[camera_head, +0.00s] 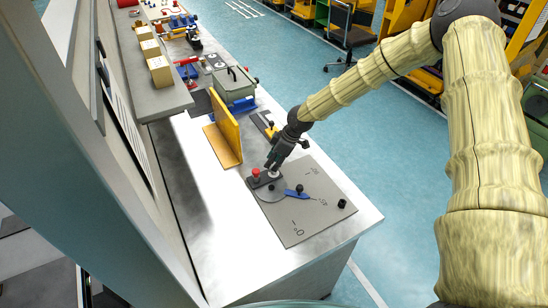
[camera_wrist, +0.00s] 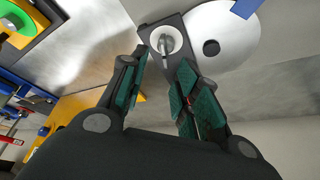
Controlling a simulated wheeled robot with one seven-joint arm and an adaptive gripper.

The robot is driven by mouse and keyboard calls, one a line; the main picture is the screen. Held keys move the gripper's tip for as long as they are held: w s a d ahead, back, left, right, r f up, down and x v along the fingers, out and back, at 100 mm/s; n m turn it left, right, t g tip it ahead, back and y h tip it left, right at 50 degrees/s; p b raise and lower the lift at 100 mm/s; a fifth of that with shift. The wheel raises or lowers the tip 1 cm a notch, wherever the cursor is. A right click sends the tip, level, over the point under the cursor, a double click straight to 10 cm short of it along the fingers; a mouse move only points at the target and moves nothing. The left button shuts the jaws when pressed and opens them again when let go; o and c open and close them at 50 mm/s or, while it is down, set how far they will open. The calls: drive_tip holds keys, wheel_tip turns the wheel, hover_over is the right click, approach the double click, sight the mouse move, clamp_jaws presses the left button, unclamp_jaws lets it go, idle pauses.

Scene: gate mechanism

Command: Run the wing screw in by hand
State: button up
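The wing screw (camera_wrist: 164,48) shows in the wrist view as a small grey wing standing on a round white boss. The boss sits on a dark mounting plate (camera_wrist: 184,28) beside a pale disc (camera_wrist: 238,48). In the head view the white boss (camera_head: 274,174) is partly hidden under my fingers. My gripper (camera_head: 272,165) points down at it from above. In the wrist view my gripper (camera_wrist: 163,62) is open, with a green-padded finger on either side of the wing in the picture. I see no finger touching the wing; the remaining depth between them is hard to tell.
A red knob (camera_head: 256,172) stands close left of the boss. A blue pointer (camera_head: 297,193) lies on the grey board (camera_head: 300,226), with a black knob (camera_head: 342,204) to its right. A yellow upright panel (camera_head: 226,127) and a green box (camera_head: 234,86) stand behind.

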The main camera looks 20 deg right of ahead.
drive_tip(key=n+b, duration=0.1)
drive_tip(key=n+g, duration=0.1)
drive_tip(key=n, duration=0.1)
drive_tip(key=shift+f+b, duration=0.3)
drive_tip(key=shift+b, duration=0.05)
drive_tip(key=shift+r+n+g+y+b, duration=0.3)
drive_tip(key=shift+n+g, duration=0.2)
drive_tip(key=shift+n, duration=0.3)
drive_tip(key=shift+f+b, duration=1.3)
drive_tip(key=shift+f, duration=0.5)
drive_tip(key=shift+c, duration=0.2)
